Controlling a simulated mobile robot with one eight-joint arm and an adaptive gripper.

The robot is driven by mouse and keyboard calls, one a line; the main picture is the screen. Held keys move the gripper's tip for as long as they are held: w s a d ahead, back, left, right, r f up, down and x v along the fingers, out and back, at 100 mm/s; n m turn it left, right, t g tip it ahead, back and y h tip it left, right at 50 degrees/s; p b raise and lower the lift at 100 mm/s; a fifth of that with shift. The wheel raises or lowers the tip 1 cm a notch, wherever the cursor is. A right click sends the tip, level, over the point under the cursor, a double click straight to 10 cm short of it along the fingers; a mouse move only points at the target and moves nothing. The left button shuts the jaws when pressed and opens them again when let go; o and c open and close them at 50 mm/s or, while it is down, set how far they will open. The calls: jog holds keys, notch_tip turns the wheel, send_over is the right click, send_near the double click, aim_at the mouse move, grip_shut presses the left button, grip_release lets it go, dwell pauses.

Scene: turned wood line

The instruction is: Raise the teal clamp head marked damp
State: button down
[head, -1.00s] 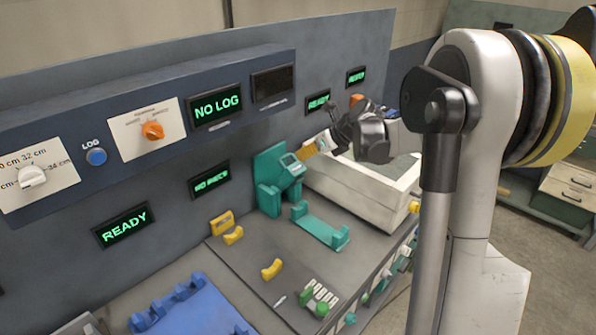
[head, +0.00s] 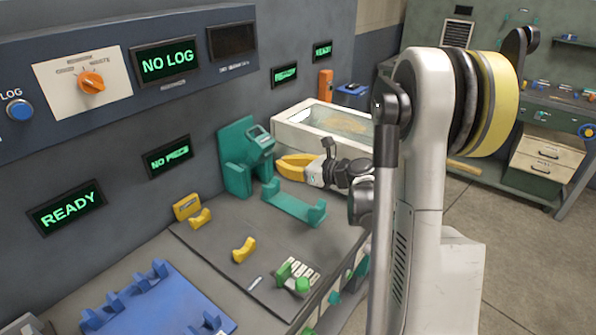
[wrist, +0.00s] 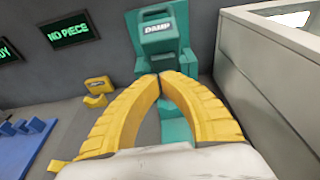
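The teal clamp head (head: 259,143) has a handle on top and stands against its teal upright (head: 234,160). In the wrist view the clamp head (wrist: 158,46) carries a white label reading DAMP. A teal cradle (head: 294,205) lies below and in front of it. My gripper (head: 279,165) has yellow fingers and is just right of and below the clamp head. In the wrist view the fingertips (wrist: 160,76) meet in front of the teal stand, below the label, with nothing seen between them. I cannot tell whether they touch the stand.
A white-walled bin (head: 318,139) stands close behind and right of my gripper. Yellow rests (head: 243,250), a green knob (head: 298,284) and a blue rack (head: 160,303) are on the bench at front and left. The panel display (head: 167,61) reads NO LOG.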

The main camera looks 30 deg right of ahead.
aim_at(265, 143)
jog(key=w, duration=0.1)
jog(key=w+a+r, duration=0.1)
jog(key=w+r, duration=0.1)
jog(key=shift+w+a+b, duration=0.15)
jog(key=shift+w+b, duration=0.1)
jog(key=shift+b, duration=0.1)
jog(key=shift+r, duration=0.1)
jog(key=r+p, duration=0.1)
jog(key=p, duration=0.1)
jog(key=w+r+g+p, duration=0.1)
jog(key=p, duration=0.1)
jog(key=shift+w+a+g, duration=0.15)
jog(key=shift+a+g, duration=0.1)
jog(key=shift+g, duration=0.05)
jog(key=shift+w+a+r+h+p, duration=0.1)
jog(key=shift+w+r+h+p, duration=0.1)
jog(key=shift+h+p, duration=0.25)
jog(key=shift+w+a+r+g, duration=0.15)
jog(key=shift+w+g, duration=0.15)
jog(key=shift+w, duration=0.15)
